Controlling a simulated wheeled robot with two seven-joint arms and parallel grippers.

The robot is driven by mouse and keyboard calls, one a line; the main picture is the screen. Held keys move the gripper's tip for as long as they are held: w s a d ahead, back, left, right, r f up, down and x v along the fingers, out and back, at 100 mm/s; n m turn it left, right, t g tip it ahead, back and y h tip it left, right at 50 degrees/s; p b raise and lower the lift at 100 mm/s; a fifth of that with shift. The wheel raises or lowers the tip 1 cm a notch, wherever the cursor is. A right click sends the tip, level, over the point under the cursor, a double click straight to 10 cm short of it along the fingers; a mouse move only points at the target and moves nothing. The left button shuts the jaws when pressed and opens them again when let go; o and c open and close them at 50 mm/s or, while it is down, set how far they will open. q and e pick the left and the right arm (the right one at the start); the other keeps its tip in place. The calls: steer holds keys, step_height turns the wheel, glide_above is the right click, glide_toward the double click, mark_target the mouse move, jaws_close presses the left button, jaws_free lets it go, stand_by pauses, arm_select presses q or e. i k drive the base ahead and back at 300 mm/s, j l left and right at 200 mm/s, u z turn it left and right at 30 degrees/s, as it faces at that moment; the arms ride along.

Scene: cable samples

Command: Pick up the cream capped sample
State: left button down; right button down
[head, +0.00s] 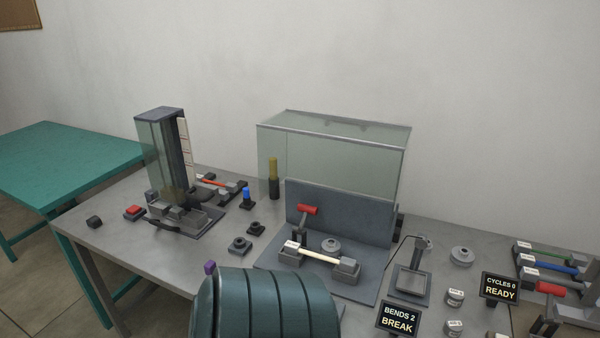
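A cream rod (320,255) with a grey cap at each end lies across the grey fixture in front of the clear-topped enclosure. A white label shows at its left end, and nothing holds it from above. The two grey support blocks are under its ends. Neither of my grippers is in the head view, so I cannot see their state or their distance from the rod.
The clear enclosure (340,150) and its grey panel (340,215) stand behind the rod. A red-headed clamp (307,210) rises close behind it. A screen (398,321) reads "BENDS 2 BREAK". Several coloured samples sit in a rack (550,264) at right. A tall tester (165,150) stands left.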

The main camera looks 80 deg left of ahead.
mark_target(346, 264)
steer(key=u, duration=2.3)
steer(key=k+j, duration=0.05)
